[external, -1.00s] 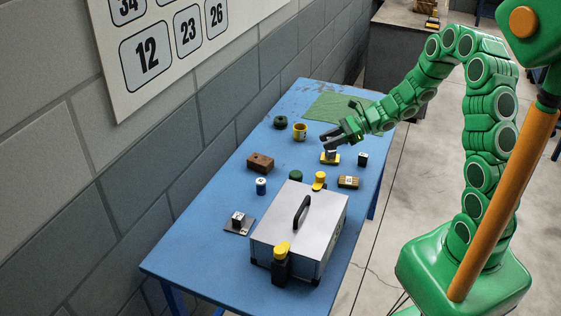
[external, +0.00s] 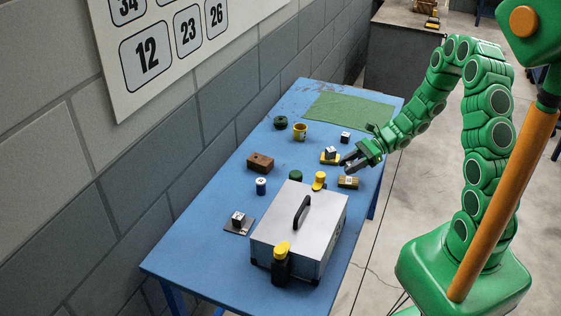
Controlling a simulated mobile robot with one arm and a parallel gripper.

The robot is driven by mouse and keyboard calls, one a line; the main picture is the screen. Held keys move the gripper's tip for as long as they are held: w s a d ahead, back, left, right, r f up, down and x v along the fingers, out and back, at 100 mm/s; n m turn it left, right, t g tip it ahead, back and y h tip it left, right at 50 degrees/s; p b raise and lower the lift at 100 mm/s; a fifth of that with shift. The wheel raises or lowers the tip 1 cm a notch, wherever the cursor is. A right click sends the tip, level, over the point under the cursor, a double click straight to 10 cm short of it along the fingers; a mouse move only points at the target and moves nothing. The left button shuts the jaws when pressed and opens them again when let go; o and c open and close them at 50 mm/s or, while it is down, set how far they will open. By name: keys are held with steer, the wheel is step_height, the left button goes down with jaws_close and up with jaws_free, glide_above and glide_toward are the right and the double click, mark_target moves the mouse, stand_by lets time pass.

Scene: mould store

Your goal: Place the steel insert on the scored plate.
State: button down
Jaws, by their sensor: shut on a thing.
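My gripper (external: 348,163) is low over the right side of the blue table, just right of the yellow plate. It is shut on a small dark block with a pale top, which the fingers mostly hide; it may be the steel insert. The yellow plate (external: 324,160) bears another small block (external: 331,152). A dark grey plate (external: 232,229) at the left bears a similar block (external: 238,217). A brass-coloured block or plate with marks (external: 342,184) lies just below my gripper. I cannot tell which of these plates is the scored one.
A grey metal box with a black handle (external: 278,228) fills the front right of the blue table (external: 195,244). A yellow-topped bottle (external: 281,265) stands before it. A brown brick (external: 260,163), yellow cup (external: 300,131) and dark block (external: 346,138) stand nearby. The green mat (external: 350,108) is bare.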

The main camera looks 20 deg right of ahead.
steer(key=shift+f, duration=1.8)
steer(key=shift+f, duration=0.1)
steer(key=c, duration=0.7)
jaws_free()
steer(key=v, duration=1.2)
